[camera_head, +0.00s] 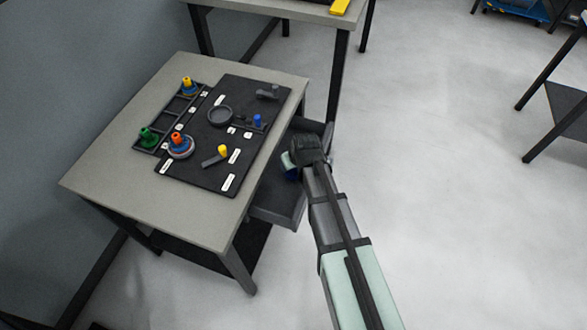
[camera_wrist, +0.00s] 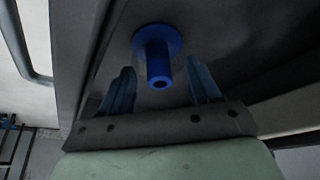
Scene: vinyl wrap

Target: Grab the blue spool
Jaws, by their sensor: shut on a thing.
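The blue spool (camera_wrist: 158,63) shows in the wrist view, with its round flange toward the top and its stem pointing at the camera. My gripper (camera_wrist: 160,75) has one blue finger on each side of the spool and is shut on it. The exact contact between fingertips and spool is hard to see in the dark picture. In the head view my gripper (camera_head: 290,172) is low at the open drawer (camera_head: 277,208) on the table's right side. My wrist hides most of the drawer's inside there, and the spool cannot be told apart from the blue fingers.
The table (camera_head: 115,185) carries a black mat (camera_head: 195,180) with a small blue peg (camera_head: 257,120) and a yellow-topped piece (camera_head: 222,151). A rack beside it holds yellow (camera_head: 187,84) and green (camera_head: 148,138) spools; an orange one (camera_head: 177,140) stands nearby.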

